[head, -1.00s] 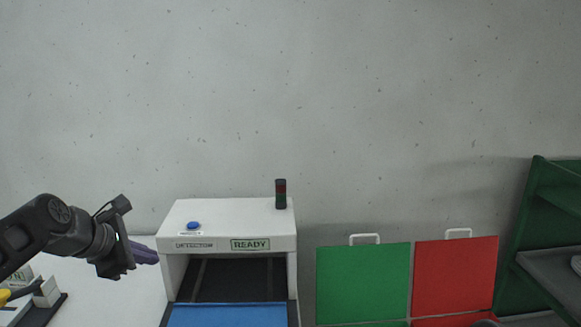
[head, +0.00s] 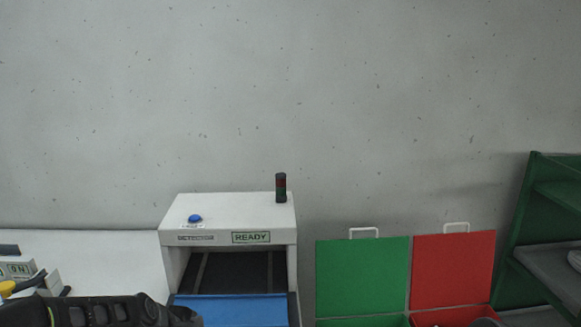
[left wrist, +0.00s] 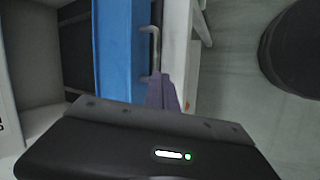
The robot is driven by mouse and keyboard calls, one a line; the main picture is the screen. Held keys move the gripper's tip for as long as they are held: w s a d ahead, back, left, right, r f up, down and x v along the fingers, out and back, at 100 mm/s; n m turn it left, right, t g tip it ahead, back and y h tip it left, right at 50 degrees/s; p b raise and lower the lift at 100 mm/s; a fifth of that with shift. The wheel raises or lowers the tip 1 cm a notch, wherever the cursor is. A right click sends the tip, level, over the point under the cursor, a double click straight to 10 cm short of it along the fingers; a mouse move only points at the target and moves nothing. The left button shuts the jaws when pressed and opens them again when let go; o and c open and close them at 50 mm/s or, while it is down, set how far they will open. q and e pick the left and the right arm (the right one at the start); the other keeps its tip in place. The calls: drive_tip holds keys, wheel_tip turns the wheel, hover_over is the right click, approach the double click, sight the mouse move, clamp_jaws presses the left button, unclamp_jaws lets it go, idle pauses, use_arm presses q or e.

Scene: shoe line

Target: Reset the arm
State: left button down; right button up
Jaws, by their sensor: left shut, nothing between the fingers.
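My left arm lies low across the bottom left of the head view, and its fingers are out of sight there. In the left wrist view my left gripper (left wrist: 163,92) shows its purple fingers closed together with nothing between them. The fingers are beside a blue panel (left wrist: 122,45) with a grey metal handle (left wrist: 153,50); I cannot tell whether they touch it. My right gripper is not in view.
A white detector (head: 228,213) with a READY sign, a blue button (head: 195,218) and a signal lamp (head: 281,188) stands in the middle. Green (head: 362,275) and red (head: 452,270) panels and a green shelf (head: 520,240) are to the right. A white surface (head: 100,265) is at left.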

use_arm(q)
drive_tip(key=s+d+f+m+g, duration=0.1)
drive_tip(key=s+d+f+m, duration=0.15)
drive_tip(key=f, duration=0.45)
drive_tip(key=s+d+f+m+g, duration=0.1)
drive_tip(key=s+d+f+m, duration=0.1)
drive_tip(key=s+f, duration=0.3)
drive_tip(key=s+d+f+m+g, duration=0.1)
drive_tip(key=s+d+f+m, duration=0.2)
drive_tip(key=s+f, duration=0.2)
drive_tip(key=s+d+f+m+g, duration=0.1)
drive_tip(key=s+d+f+m, duration=0.2)
drive_tip(key=s+f, duration=0.3)
drive_tip(key=s+d+f+m+g+b, duration=0.1)
drive_tip(key=s+d+f+m, duration=0.2)
drive_tip(key=s, duration=0.9)
wheel_tip(320, 180, down, 2)
drive_tip(key=shift+s+d+f+h, duration=0.15)
drive_tip(key=shift+s+h, duration=0.05)
drive_tip(key=shift+h, duration=0.2)
